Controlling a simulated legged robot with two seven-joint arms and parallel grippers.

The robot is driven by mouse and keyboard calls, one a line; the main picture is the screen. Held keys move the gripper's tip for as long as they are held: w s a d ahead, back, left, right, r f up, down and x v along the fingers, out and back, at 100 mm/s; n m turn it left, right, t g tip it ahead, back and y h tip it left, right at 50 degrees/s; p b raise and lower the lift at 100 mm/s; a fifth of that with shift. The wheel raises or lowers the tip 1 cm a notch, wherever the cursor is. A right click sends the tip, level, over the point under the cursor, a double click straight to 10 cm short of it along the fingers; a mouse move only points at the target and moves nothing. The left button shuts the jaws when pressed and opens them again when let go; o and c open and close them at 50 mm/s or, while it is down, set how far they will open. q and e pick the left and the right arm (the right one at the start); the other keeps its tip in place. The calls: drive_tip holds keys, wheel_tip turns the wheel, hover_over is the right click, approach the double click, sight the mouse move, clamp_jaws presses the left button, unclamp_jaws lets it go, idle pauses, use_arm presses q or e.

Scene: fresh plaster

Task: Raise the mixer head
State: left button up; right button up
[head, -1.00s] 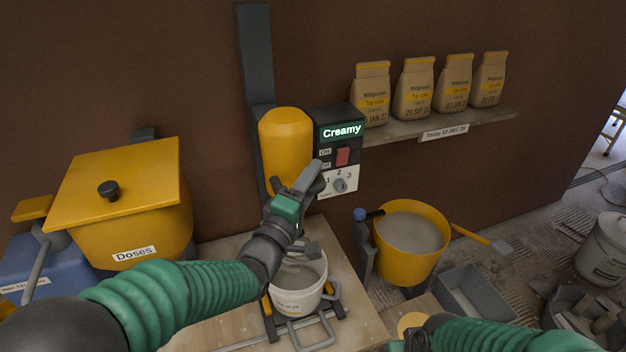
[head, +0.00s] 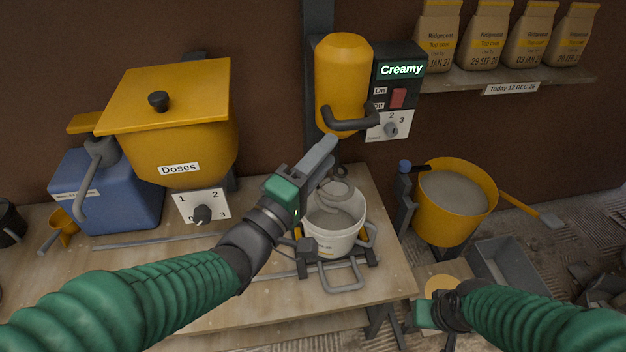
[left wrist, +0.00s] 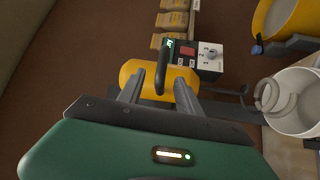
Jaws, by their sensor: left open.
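The yellow mixer head (head: 342,85) is on a dark upright post against the brown wall, with a dark curved handle (head: 350,121) at its lower front. Below it a whisk (head: 335,190) reaches into a white bucket (head: 333,238). My left gripper (head: 326,152) is open and empty, just below and left of the handle, apart from it in the head view. In the left wrist view the handle (left wrist: 162,66) shows ahead between the open fingers, with the mixer head (left wrist: 150,78) behind. My right gripper (head: 436,312) is low at right; its jaws are unclear.
A control box (head: 397,88) reading "Creamy" has a red switch and dial beside the head. A yellow doser (head: 185,140) stands left, a yellow tub (head: 458,205) right. Bags (head: 487,40) line a shelf (head: 470,88). The bucket sits in a metal cradle (head: 345,275).

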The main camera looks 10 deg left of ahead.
use_arm(q)
drive_tip(key=b+v, duration=0.3)
drive_tip(key=shift+s+f, duration=0.15)
use_arm(e)
drive_tip(key=x, duration=0.2)
drive_tip(key=s+x, duration=0.1)
drive_tip(key=x, duration=0.2)
drive_tip(key=shift+f, duration=0.25)
